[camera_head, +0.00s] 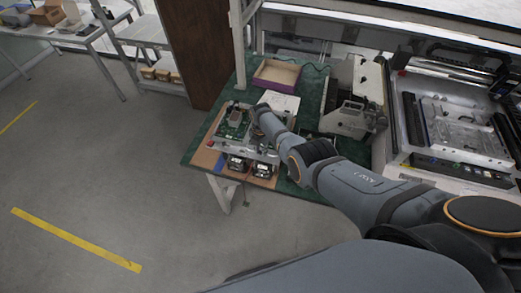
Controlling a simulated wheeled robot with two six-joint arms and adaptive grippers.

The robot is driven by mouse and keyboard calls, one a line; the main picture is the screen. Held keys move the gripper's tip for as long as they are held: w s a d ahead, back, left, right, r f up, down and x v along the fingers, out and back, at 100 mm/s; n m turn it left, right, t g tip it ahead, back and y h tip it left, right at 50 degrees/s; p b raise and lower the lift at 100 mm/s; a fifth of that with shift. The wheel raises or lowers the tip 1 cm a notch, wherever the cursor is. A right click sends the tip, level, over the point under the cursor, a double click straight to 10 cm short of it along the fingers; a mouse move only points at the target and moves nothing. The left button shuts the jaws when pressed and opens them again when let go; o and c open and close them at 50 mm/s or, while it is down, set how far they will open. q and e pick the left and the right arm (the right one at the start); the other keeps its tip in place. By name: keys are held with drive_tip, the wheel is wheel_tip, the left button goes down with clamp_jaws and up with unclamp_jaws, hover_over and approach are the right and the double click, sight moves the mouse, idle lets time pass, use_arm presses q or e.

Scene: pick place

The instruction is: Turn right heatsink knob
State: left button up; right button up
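A green circuit board (231,127) lies in a grey fixture on the green-topped table. A small greyish block, possibly the heatsink (235,115), stands on the board. Its knobs are too small to make out. My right arm reaches in from the right, and its dark end with the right gripper (258,108) is over the right side of the board. The fingers are too small and too hidden to tell open from shut, or whether they touch anything. The arm covers the right part of the fixture. My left gripper is not in view.
Two dark fan-like parts (262,170) sit at the table's front edge. A purple-rimmed box (277,75) and a white sheet (280,101) lie behind the board. A grey machine (353,100) stands to the right. Open floor (110,170) lies to the left.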

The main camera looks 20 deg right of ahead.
drive_tip(key=o, duration=0.3)
drive_tip(key=shift+w, duration=0.1)
drive_tip(key=shift+r, duration=0.55)
wheel_tip(320, 180, up, 11)
drive_tip(key=shift+f, duration=0.1)
